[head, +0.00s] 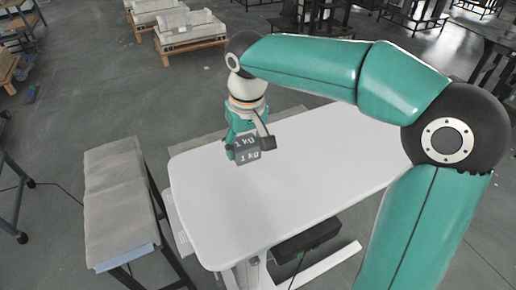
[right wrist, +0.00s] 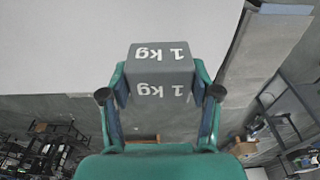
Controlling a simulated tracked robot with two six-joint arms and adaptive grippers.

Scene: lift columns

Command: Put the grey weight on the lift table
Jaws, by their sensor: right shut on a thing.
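The grey weight (head: 247,157), a block marked "1 kg", is in the jaws of my right gripper (head: 250,146) over the far left part of the lift table (head: 320,165). The table has a white top with rounded corners. In the right wrist view the weight (right wrist: 160,57) sits between the two fingers of my right gripper (right wrist: 160,85), with the white table top (right wrist: 60,50) behind it. I cannot tell whether its underside touches the table. My left gripper is not in view.
A narrow bench with a grey cover (head: 115,195) stands left of the table, with a gap between them. Wooden pallets with pale loads (head: 190,35) lie on the floor at the back. Most of the table top is clear.

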